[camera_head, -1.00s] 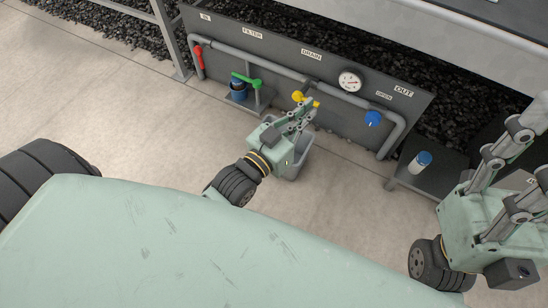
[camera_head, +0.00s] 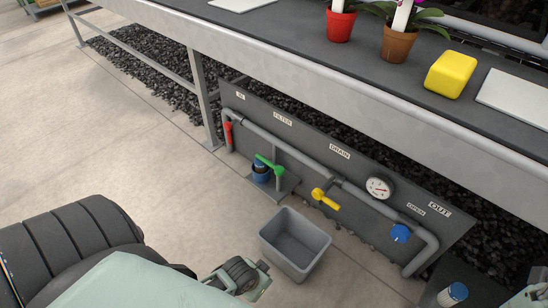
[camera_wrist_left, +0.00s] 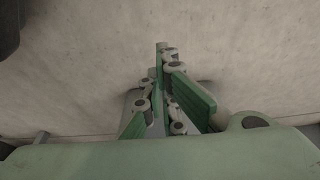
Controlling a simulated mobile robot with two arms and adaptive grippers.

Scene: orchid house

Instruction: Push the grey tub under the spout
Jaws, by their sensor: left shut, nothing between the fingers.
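The grey tub (camera_head: 318,255) stands upright and looks empty on the floor, in front of the dark pipe panel. The drain's yellow valve handle (camera_head: 325,198) is on the panel, behind and slightly right of the tub. A spout below it is not clearly visible, so I cannot tell how the tub lines up. My left gripper shows partly in the head view (camera_head: 256,282), low at the tub's near left side; contact is unclear. In the left wrist view its fingers (camera_wrist_left: 160,80) are together and empty. Only a sliver of my right arm shows at the lower right corner.
The panel carries a red handle (camera_head: 228,133), green valve (camera_head: 268,164), gauge (camera_head: 379,187) and blue knob (camera_head: 400,233). A bench (camera_head: 290,75) with pots and a yellow block (camera_head: 451,74) overhangs it. Floor left of the tub is open.

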